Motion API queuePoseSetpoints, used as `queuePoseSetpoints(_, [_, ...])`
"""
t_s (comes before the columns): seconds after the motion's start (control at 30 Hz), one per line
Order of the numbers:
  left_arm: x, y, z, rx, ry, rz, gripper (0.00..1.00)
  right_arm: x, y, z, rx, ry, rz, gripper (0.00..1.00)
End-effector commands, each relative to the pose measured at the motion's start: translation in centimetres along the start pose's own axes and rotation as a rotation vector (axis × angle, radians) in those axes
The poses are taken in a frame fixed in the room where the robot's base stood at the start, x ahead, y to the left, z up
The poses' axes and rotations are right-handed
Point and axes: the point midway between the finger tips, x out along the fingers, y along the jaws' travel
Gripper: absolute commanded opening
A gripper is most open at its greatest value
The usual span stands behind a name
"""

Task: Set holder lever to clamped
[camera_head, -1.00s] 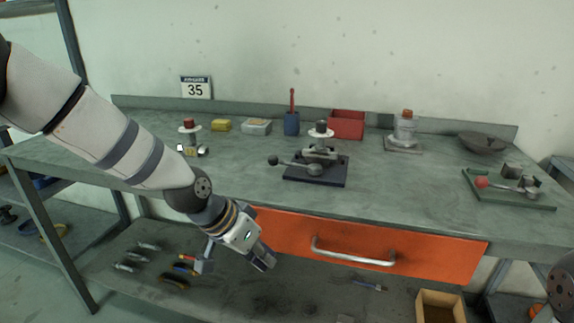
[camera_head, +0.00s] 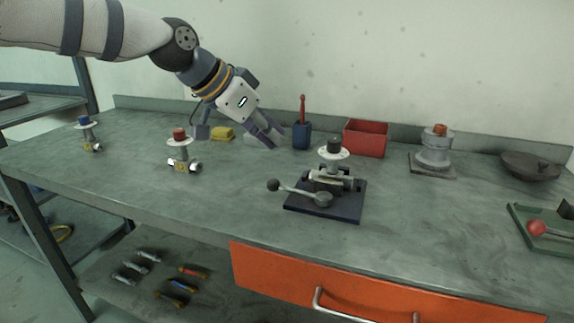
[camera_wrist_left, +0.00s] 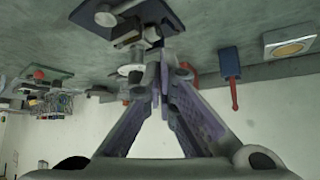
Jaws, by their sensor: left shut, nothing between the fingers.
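The holder (camera_head: 330,205) is a dark plate on the bench with a metal clamp on it. Its lever (camera_head: 298,191) is a grey bar with a black ball knob (camera_head: 273,185), pointing left and lying low. A valve with a white disc and dark cap (camera_head: 334,150) stands in the clamp. My left gripper (camera_head: 272,140) is shut and empty, above the bench, up and left of the holder and apart from the lever. In the left wrist view, the fingers (camera_wrist_left: 163,88) meet near the holder plate (camera_wrist_left: 157,18). My right gripper is out of view.
A red-capped valve (camera_head: 180,150) stands left. A green plate with a red-knobbed lever (camera_head: 537,228) is far right. The bench front left of the holder is clear.

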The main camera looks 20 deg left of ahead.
Motion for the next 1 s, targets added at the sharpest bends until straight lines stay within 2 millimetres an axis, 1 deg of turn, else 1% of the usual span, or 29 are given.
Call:
queuePoseSetpoints(0.07, [0.1,0.0,0.0,0.0,0.0,0.0,0.0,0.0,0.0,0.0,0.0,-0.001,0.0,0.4])
queuePoseSetpoints(0.17, [0.9,0.0,0.1,-0.001,-0.003,0.002,0.0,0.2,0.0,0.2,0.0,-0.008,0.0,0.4])
queuePoseSetpoints(0.27, [2.8,0.0,0.4,-0.003,-0.008,0.004,0.0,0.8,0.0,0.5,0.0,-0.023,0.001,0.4])
queuePoseSetpoints(0.4, [6.1,0.1,0.5,-0.003,-0.01,0.005,0.0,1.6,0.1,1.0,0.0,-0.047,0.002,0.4])
queuePoseSetpoints(0.63, [10.9,0.1,0.5,-0.003,-0.007,0.004,0.0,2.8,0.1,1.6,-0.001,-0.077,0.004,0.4])
queuePoseSetpoints(0.67, [9.6,0.0,0.7,-0.003,-0.001,0.0,0.0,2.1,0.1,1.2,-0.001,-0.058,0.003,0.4])
queuePoseSetpoints(0.7, [8.8,0.1,1.0,-0.001,0.003,-0.001,0.0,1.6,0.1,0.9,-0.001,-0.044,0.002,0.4])
queuePoseSetpoints(0.73, [8.5,0.1,1.3,0.0,0.007,-0.002,0.0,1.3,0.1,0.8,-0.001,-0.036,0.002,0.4])
queuePoseSetpoints(0.87, [7.8,0.0,2.5,0.0,0.007,-0.003,0.0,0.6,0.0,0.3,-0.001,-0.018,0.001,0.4])
queuePoseSetpoints(1.0, [7.8,0.1,3.3,0.001,0.002,-0.001,0.0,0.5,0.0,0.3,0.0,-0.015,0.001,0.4])
